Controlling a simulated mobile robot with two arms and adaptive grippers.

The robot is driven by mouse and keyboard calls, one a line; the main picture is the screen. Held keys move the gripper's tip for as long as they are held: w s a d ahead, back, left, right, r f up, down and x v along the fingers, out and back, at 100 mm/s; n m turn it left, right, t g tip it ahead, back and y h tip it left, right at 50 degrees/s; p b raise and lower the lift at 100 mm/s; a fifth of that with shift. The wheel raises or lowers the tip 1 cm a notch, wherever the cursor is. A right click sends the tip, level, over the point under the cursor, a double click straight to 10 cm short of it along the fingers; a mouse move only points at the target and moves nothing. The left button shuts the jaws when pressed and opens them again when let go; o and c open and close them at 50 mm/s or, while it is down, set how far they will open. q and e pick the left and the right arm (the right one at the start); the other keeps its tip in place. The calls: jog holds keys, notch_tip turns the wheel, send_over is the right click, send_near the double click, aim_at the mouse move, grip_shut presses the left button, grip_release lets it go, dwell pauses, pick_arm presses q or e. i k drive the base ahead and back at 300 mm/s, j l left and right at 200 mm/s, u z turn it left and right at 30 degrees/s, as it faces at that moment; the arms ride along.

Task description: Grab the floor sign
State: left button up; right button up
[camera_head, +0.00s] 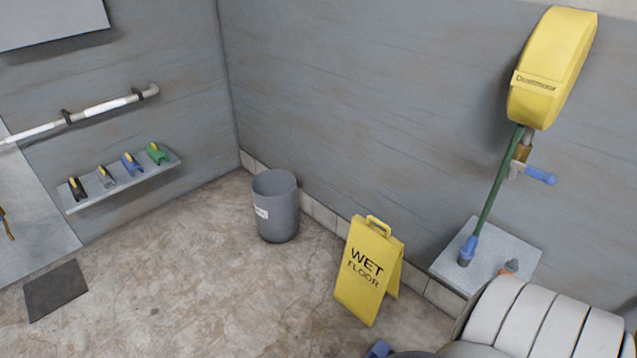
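The yellow floor sign (367,268) stands upright on the concrete floor, right of the middle of the head view. It is a folding A-frame with a handle loop on top and the words "WET FLOOR" on its front panel. Its front faces me and a little to the left, and part of its rear panel shows on the right. Nothing is holding it. Neither of my grippers can be made out in this view.
A grey bin (277,212) stands behind and left of the sign. A grey wall ledge (440,262) is to its right, below a yellow hose reel (550,65). A white segmented shape (540,318) fills the lower right corner. The floor left of the sign is clear.

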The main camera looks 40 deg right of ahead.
aim_at(372, 264)
jog(key=i+z, duration=0.3)
jog(key=i, duration=0.3)
jog(key=i+j+z, duration=0.35)
jog(key=i, duration=0.25)
jog(key=l, duration=0.1)
